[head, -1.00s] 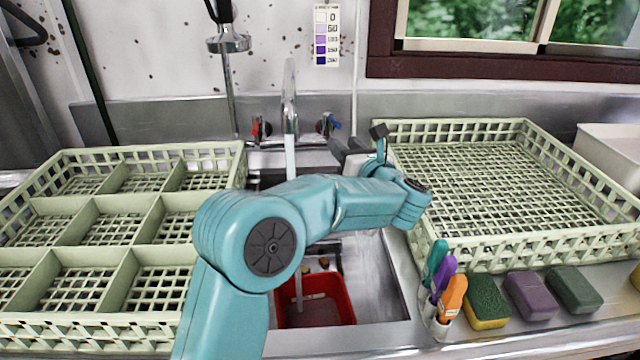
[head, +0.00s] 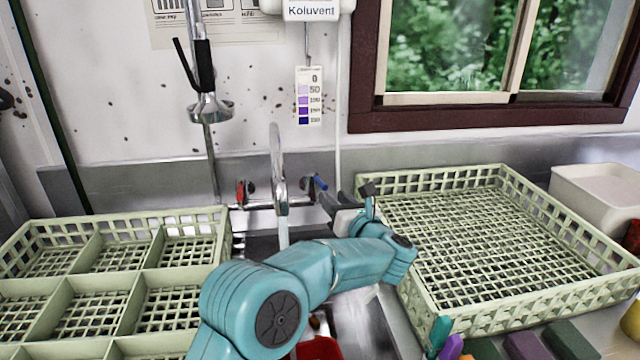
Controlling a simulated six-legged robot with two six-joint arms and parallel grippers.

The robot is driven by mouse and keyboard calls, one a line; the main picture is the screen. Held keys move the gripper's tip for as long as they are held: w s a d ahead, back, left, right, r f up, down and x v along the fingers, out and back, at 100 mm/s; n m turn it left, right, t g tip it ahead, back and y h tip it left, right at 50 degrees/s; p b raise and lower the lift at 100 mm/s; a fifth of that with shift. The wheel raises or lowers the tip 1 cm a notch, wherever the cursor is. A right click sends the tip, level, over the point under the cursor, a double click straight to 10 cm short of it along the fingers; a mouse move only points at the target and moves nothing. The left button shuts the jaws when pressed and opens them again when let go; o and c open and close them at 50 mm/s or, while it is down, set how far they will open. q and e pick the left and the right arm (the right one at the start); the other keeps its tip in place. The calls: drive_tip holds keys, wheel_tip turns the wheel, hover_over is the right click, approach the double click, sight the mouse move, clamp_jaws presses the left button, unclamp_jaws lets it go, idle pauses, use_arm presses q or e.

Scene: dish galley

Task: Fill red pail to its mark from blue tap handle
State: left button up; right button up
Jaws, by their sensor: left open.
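The blue tap handle (head: 320,183) is on the right of the tap, on the back wall. The chrome spout (head: 277,150) stands between it and a red handle (head: 240,192), and a pale stream of water (head: 283,235) falls from it. My left gripper (head: 346,198) is open and empty, just below and right of the blue handle; I see no clear contact. The red pail (head: 318,349) is in the sink, cut off by the bottom edge and partly behind my left arm. Its mark and water level are hidden. My right gripper is out of view.
A divided green rack (head: 60,289) stands left of the sink, and an open green rack (head: 480,308) stands right, close to my left gripper. A spray head (head: 211,108) hangs above left. Sponges and brushes line the front right.

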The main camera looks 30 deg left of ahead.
sight(325, 185)
use_arm(q)
drive_tip(key=p+x, duration=0.1)
drive_tip(key=x, duration=0.4)
drive_tip(key=shift+w+a+r, duration=0.1)
drive_tip(key=shift+w+a, duration=0.15)
clamp_jaws()
